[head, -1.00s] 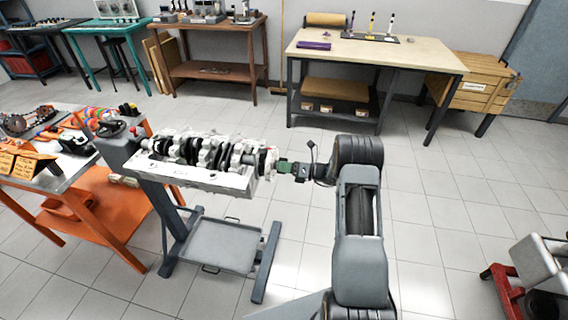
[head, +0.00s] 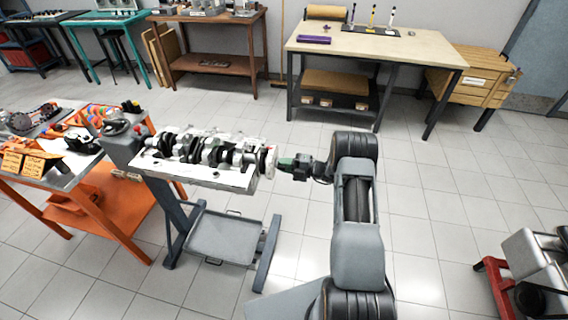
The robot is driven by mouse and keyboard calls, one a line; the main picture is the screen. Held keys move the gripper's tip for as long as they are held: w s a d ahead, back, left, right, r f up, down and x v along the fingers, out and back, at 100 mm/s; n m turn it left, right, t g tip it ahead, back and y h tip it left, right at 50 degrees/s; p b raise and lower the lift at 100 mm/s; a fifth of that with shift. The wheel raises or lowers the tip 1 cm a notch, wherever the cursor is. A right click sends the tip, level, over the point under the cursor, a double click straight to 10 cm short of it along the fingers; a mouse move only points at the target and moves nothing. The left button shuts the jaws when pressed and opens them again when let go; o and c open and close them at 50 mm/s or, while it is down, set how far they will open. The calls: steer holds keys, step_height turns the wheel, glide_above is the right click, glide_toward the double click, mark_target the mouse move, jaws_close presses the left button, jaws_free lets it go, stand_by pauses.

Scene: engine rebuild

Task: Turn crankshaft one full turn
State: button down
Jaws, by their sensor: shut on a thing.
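The crankshaft (head: 212,151) lies along the white engine block (head: 205,175), which is held on a grey engine stand (head: 172,205). Its dark and light throws show along the top of the block. My gripper (head: 281,164) is at the right end of the crankshaft, shut on its end. The jaws and the exact grip are small and partly hidden at this distance.
An orange-legged bench (head: 88,178) with parts stands close on the left of the stand. A grey tray (head: 222,238) sits low on the stand. A pale workbench (head: 400,48) stands at the back. A red-based machine (head: 495,285) is at the right. The floor between is clear.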

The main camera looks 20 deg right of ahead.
steer(key=m+p, duration=0.1)
steer(key=m, duration=0.4)
steer(key=shift+m, duration=0.4)
steer(key=shift+m, duration=0.3)
steer(key=c, duration=1.1)
jaws_free()
steer(key=shift+o, duration=0.2)
steer(key=b+v, duration=0.2)
steer(key=v, duration=1.2)
steer(key=shift+w, duration=0.1)
